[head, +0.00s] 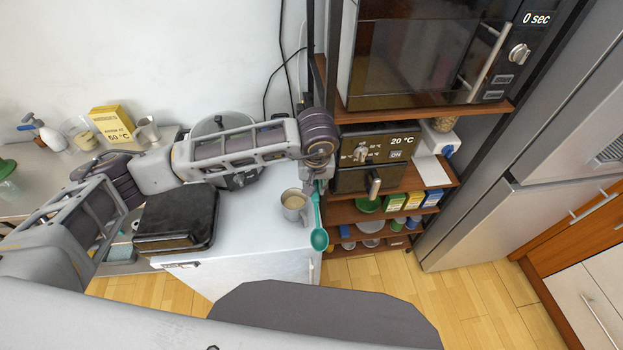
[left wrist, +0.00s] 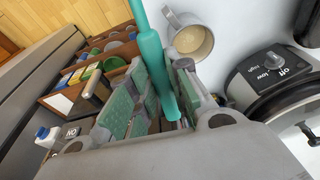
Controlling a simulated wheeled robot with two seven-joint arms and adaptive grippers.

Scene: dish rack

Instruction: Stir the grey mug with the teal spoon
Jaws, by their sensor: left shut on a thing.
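The grey mug (head: 294,204) stands upright on the white counter near its right edge, with a pale brown content inside. It also shows in the left wrist view (left wrist: 190,40), at the top. My left gripper (head: 316,187) is shut on the teal spoon (head: 319,236), just right of the mug. The spoon hangs bowl down, beside and apart from the mug in the head view. In the left wrist view the spoon's teal handle (left wrist: 153,62) runs between the green-padded fingers; its bowl is out of that view. My right gripper is not in view.
A black box-like appliance (head: 176,217) sits on the counter's left part. A round cooker with a dial (left wrist: 274,65) stands behind the mug. Wooden shelves (head: 345,213) with several dishes and boxes stand right of the counter, with an oven and a microwave (head: 430,55) above.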

